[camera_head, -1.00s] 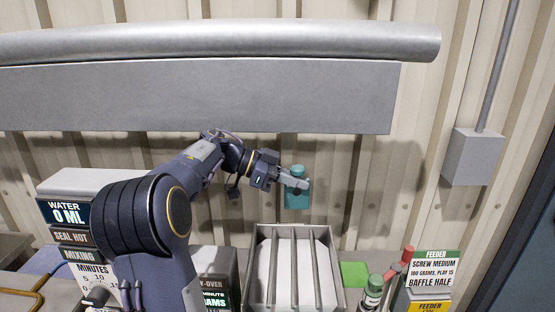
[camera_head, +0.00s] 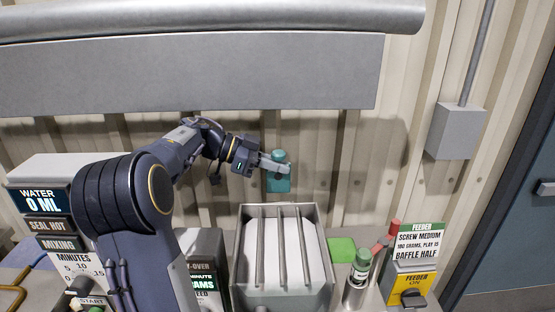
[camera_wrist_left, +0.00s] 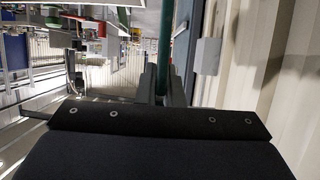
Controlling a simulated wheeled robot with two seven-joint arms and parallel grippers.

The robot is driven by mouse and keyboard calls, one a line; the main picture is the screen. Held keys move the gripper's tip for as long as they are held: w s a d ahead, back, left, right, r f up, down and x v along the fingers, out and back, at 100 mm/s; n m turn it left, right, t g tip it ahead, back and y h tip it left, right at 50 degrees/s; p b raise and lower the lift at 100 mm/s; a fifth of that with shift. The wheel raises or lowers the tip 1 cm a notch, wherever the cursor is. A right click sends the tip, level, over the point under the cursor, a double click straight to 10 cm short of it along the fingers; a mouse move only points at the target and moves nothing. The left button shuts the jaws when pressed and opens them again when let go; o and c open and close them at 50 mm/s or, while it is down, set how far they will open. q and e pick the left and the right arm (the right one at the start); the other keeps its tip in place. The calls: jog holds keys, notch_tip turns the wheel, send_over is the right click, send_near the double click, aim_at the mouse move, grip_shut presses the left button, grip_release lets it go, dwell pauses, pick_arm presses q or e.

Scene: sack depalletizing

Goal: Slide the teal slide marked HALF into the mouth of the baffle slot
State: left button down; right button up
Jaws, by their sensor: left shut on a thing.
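The teal slide (camera_head: 278,180) hangs upright in front of the corrugated wall, above and behind the grey barred hopper. My left gripper (camera_head: 277,168) is shut on its upper part and holds it in the air. In the left wrist view the slide (camera_wrist_left: 177,60) shows as a thin green edge between the two fingers (camera_wrist_left: 165,85). The HALF marking cannot be read. I cannot make out the mouth of the baffle slot in either view. My right gripper is not in view.
The hopper (camera_head: 240,262) has upright rims and several bars. To its right are a green pad (camera_head: 341,249), a green-capped bottle (camera_head: 359,270) and the feeder panel (camera_head: 415,243) reading BAFFLE HALF. A water panel (camera_head: 40,200) stands left. A wide grey duct (camera_head: 200,75) runs above.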

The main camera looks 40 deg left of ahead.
aim_at(277, 177)
pick_arm(q)
jog(key=shift+f+b, duration=0.35)
jog(key=shift+f, duration=1)
jog(key=shift+r, duration=0.1)
jog(key=shift+p, duration=0.7)
jog(key=shift+p, duration=0.4)
jog(key=shift+f+b, duration=0.95)
jog(key=shift+f, duration=2.4)
jog(key=shift+r, duration=0.2)
jog(key=shift+r+p, duration=1)
jog(key=shift+r, duration=1.75)
